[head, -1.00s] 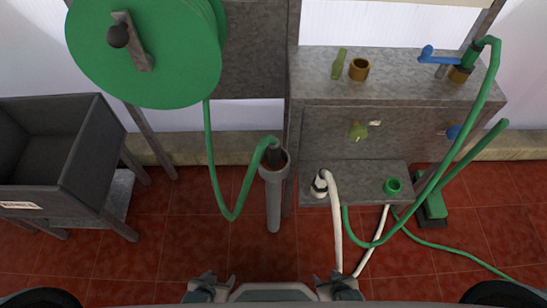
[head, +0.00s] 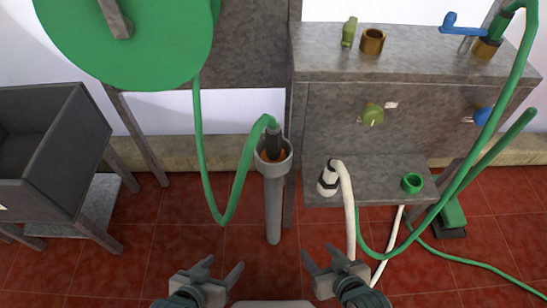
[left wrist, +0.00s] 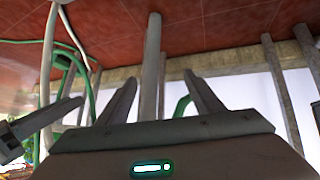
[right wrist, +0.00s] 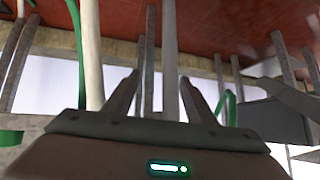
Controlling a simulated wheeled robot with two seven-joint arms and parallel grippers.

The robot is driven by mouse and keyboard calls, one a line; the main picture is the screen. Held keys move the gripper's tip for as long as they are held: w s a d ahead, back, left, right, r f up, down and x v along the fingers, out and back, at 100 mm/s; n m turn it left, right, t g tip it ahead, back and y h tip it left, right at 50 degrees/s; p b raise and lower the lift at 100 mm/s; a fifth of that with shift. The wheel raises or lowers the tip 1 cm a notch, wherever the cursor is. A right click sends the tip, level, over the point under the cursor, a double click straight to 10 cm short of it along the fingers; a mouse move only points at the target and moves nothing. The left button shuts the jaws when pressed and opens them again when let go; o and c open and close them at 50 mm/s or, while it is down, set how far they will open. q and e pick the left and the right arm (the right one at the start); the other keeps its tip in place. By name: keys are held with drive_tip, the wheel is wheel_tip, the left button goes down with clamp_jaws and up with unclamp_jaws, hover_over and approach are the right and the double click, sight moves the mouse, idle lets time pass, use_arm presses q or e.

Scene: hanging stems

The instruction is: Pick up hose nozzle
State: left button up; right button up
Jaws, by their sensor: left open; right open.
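The hose nozzle (head: 275,143) is dark and sits upright in the grey cup (head: 273,168) atop a post, with a green hose (head: 243,172) curving from its top to the reel. My left gripper (head: 223,268) is open and empty, low and left of the post, nearer to me. My right gripper (head: 320,256) is open and empty, low and right of the post. Neither touches the nozzle. Part of the green hose shows in the left wrist view (left wrist: 182,106) and the right wrist view (right wrist: 231,108). The nozzle's lower part is hidden in the cup.
At right, a grey bench (head: 420,60) has fittings, a blue-handled tap (head: 462,27) and a lower shelf with a white hose end (head: 328,179). Hoses hang to the floor there. Floor before the post is clear.

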drive_tip(key=w+a+r+t, duration=0.35)
drive_tip(key=w+r, duration=0.35)
drive_tip(key=r, duration=0.4)
drive_tip(key=t+y, duration=0.1)
drive_tip(key=t, duration=0.4)
approach(277, 144)
drive_tip(key=s, duration=0.1)
use_arm(q)
drive_tip(key=r, duration=0.1)
drive_tip(key=r+b, duration=0.1)
drive_tip(key=shift+s+d+r, duration=0.15)
drive_tip(key=shift+s+r, duration=0.15)
drive_tip(key=shift+s, duration=0.05)
use_arm(e)
drive_tip(key=shift+s+d+r+n, duration=0.1)
drive_tip(key=shift+s+d+n, duration=0.1)
drive_tip(key=shift+d+n, duration=0.2)
drive_tip(key=x, duration=1)
drive_tip(key=shift+w+a, duration=0.3)
drive_tip(key=shift+w, duration=0.05)
drive_tip(key=shift+w+a, duration=0.2)
drive_tip(key=shift+w, duration=0.5)
